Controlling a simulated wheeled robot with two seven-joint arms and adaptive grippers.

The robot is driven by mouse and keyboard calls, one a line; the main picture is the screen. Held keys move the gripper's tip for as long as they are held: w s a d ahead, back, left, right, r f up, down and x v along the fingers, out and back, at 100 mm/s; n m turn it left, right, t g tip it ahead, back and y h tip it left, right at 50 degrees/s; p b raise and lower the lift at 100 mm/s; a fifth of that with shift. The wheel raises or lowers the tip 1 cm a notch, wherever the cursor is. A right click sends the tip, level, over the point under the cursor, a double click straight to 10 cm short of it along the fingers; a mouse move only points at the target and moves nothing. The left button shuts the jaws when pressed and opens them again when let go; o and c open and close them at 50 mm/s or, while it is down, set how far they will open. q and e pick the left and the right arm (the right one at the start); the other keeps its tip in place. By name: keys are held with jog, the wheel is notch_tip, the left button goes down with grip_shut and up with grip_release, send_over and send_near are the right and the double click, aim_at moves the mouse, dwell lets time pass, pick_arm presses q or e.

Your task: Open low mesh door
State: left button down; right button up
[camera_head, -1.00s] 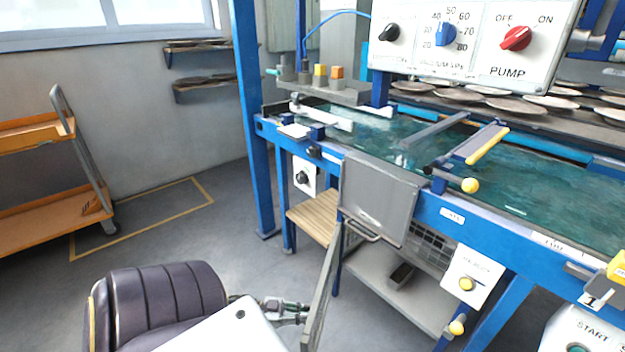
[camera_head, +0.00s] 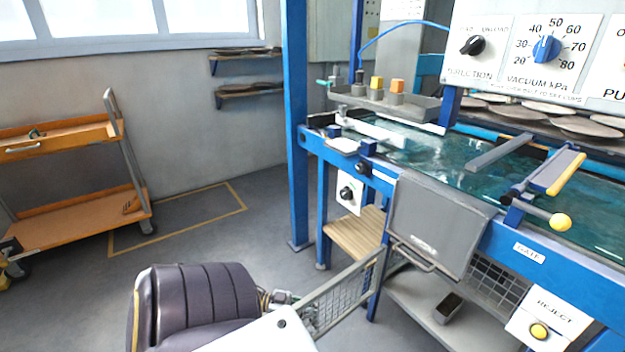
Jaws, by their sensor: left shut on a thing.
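The low mesh door (camera_head: 340,294) is a grey framed wire mesh panel below the blue machine frame. It stands swung out toward the lower left, with its far end near the blue leg by the grey bin front. My left gripper (camera_head: 286,299) is shut on the door's near left end. The fingers are small and partly hidden by the white part of my arm in front. My right gripper is not in view.
A wooden slatted step (camera_head: 354,232) and a blue post (camera_head: 297,130) stand behind the door. A grey shelf (camera_head: 405,290) lies under the machine. An orange trolley (camera_head: 75,210) stands at left. Grey floor between trolley and machine is clear.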

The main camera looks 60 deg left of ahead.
pick_arm(q)
jog(key=shift+a+f, duration=0.1)
jog(key=c, duration=1.5)
grip_release()
jog(key=v, duration=1.2)
jog(key=shift+s, duration=0.1)
